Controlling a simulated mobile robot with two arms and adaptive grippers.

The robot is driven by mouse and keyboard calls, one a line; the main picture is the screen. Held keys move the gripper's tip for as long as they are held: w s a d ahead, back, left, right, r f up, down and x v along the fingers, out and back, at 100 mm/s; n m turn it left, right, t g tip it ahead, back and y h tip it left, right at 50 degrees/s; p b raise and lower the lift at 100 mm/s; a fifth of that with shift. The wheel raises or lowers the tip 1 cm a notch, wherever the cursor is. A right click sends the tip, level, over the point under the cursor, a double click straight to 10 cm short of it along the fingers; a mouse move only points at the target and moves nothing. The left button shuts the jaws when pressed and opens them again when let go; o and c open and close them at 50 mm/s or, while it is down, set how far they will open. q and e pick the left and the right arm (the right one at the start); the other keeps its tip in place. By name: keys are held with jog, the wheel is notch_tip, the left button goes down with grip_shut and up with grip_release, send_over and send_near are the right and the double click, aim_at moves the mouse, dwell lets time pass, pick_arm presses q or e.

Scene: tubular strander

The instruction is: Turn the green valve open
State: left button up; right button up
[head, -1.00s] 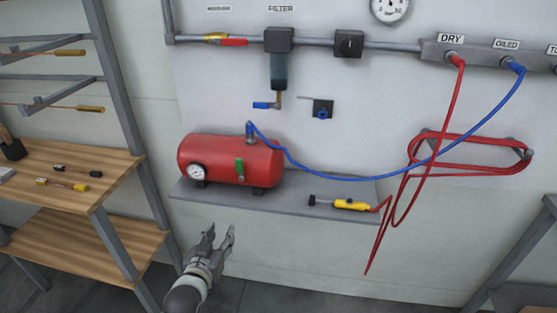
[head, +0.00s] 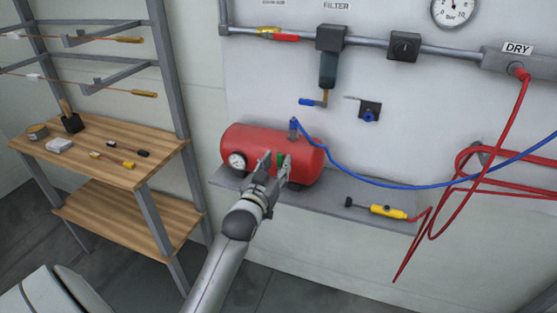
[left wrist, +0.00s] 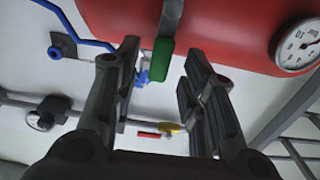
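The green valve (head: 281,160) is a small green handle on the front of the red tank (head: 312,160). In the left wrist view the green valve (left wrist: 162,60) hangs from a grey stem on the red tank (left wrist: 225,30), between and beyond my fingertips. My left gripper (head: 272,163) is in front of the tank and partly hides the handle in the head view. The gripper (left wrist: 158,70) is open, with the handle in line with the gap and no clear contact. My right gripper is in neither view.
The tank rests on a grey wall shelf (head: 335,210) beside a yellow-handled tool (head: 388,211). A blue hose (head: 400,186) runs from the tank top to the right. A gauge (head: 237,160) is on the tank's left end. A wooden workbench (head: 100,160) stands at left.

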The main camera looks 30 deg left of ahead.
pick_arm(q)
jog(key=shift+x, duration=0.8)
grip_shut()
